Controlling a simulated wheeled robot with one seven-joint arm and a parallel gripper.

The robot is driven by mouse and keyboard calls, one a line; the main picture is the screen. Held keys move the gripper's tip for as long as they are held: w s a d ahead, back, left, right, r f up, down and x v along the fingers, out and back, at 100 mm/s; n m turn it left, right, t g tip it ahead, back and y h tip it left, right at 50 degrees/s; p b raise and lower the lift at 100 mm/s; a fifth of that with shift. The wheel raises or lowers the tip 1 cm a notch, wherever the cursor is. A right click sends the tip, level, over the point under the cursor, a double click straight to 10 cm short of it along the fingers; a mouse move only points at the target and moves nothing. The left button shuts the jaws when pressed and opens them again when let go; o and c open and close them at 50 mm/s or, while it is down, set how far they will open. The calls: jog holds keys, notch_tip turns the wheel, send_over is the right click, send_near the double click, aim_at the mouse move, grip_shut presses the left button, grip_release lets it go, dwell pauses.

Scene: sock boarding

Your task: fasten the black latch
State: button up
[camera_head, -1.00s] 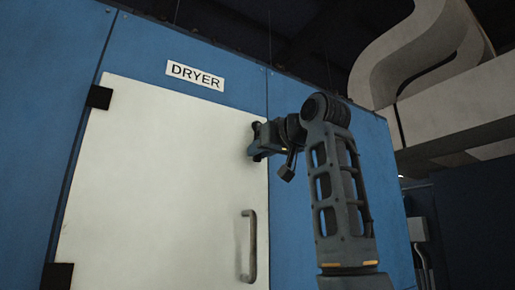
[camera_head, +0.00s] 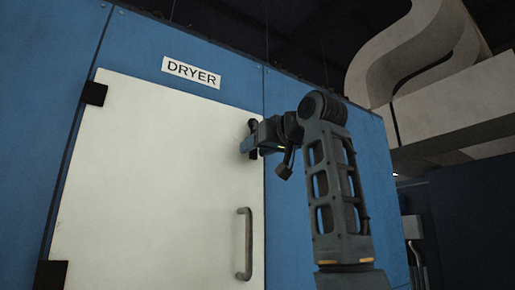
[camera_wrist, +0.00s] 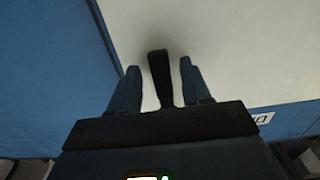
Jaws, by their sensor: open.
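The black latch (camera_wrist: 159,78) is a dark, narrow lever against the white dryer door (camera_head: 155,175). In the wrist view it stands between my two blue-grey fingers, with a visible gap on each side. My gripper (camera_wrist: 159,67) is open around the latch and does not hold it. In the head view my gripper (camera_head: 248,137) is at the door's upper right edge, and it and my wrist hide most of the latch. The door looks closed, flush with the blue front.
A grey vertical handle (camera_head: 245,244) sits on the door below my gripper. Black hinges (camera_head: 95,94) are on the door's left edge. A DRYER sign (camera_head: 191,72) is above the door. The blue dryer panel (camera_head: 290,210) runs along the right; a large duct (camera_head: 450,105) stands beyond.

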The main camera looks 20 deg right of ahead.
jog(key=s+d+b, duration=0.1)
jog(key=s+b, duration=0.1)
jog(key=s, duration=0.5)
jog(key=shift+s, duration=0.35)
dwell(0.4)
